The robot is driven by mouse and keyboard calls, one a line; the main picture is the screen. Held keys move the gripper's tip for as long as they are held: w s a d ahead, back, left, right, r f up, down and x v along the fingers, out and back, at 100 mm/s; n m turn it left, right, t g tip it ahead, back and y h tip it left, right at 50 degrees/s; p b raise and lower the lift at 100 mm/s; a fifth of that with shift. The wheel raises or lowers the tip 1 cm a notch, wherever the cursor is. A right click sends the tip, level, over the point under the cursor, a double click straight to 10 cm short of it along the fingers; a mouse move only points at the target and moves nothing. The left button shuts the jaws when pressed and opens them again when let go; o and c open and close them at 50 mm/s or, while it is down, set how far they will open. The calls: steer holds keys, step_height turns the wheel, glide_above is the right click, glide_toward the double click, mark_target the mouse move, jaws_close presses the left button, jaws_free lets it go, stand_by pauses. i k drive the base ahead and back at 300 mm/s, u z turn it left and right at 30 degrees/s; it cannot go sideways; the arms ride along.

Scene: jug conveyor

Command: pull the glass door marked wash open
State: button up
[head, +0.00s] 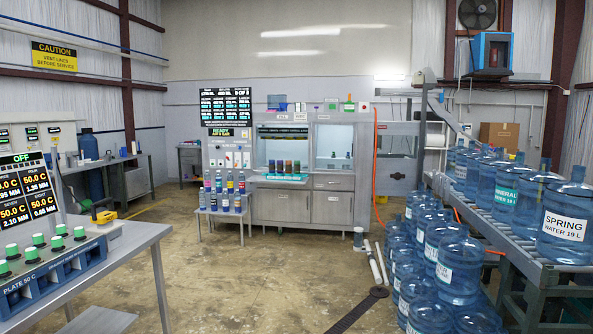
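A grey machine cabinet (302,206) stands against the back wall, near the middle of the head view. It has two lit, glass-fronted bays above its drawers and doors. The left bay (282,133) has a small label above it and a row of coloured containers in front. The right bay (334,147) is narrower, with small items inside. The lettering over the bays is too small to read surely, so I cannot tell which glass door is marked wash or whether it is shut. My gripper is not in view.
Blue water jugs (457,265) crowd the floor at right beside a roller conveyor (495,222) carrying more jugs. A control bench (118,243) stands at left. A low table (224,213) with bottles stands left of the cabinet. Pipes (374,262) lie on the floor; the centre floor is mostly clear.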

mark_target(334, 148)
steer(key=z, duration=0.25)
steer(key=i, duration=6.1)
steer(key=u, duration=0.6)
steer(key=i, duration=2.35)
steer(key=u, duration=0.4)
